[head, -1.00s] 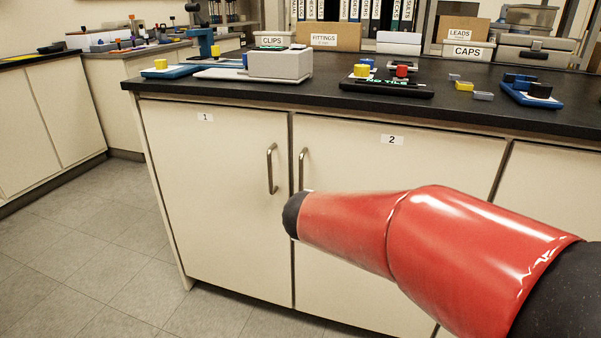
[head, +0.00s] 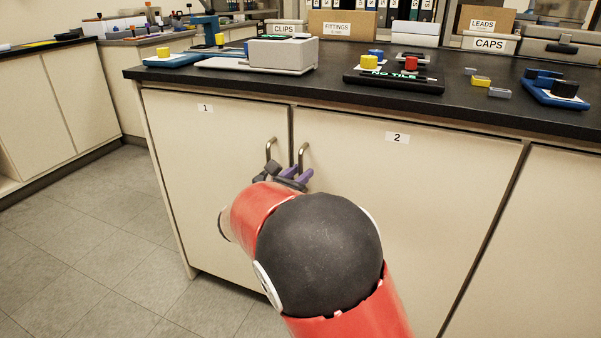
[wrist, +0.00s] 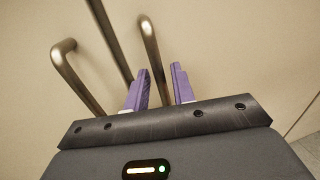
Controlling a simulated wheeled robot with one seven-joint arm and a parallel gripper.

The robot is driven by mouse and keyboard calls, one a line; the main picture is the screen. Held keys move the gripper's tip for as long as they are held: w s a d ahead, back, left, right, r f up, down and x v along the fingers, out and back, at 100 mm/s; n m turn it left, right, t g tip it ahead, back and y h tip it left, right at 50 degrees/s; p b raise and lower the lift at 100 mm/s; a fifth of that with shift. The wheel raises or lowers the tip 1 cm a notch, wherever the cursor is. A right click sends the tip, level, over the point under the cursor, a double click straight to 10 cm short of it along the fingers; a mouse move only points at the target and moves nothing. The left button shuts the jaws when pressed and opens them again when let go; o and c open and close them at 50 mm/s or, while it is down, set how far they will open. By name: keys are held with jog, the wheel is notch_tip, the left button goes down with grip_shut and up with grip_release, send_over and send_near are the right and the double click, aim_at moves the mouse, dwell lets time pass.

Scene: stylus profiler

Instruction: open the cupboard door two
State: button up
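Cupboard door two (head: 420,190) is a cream panel marked 2 and looks shut. Its upright metal bar handle (head: 304,153) is near its left edge; it also shows in the wrist view (wrist: 150,45). My gripper (head: 297,174) is at the lower part of this handle. In the wrist view its purple fingers (wrist: 160,72) are apart, and the handle's lower part shows between them. I cannot tell whether either finger touches the bar. My arm hides the lower part of the door.
Door one (head: 205,180), with its own handle (head: 270,150), is just left; that handle also stands close beside the left finger in the wrist view (wrist: 75,75). The black worktop (head: 460,110) overhangs above. Grey floor is clear at left.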

jog(key=shift+w+d, duration=0.25)
jog(key=shift+w, duration=0.05)
grip_shut()
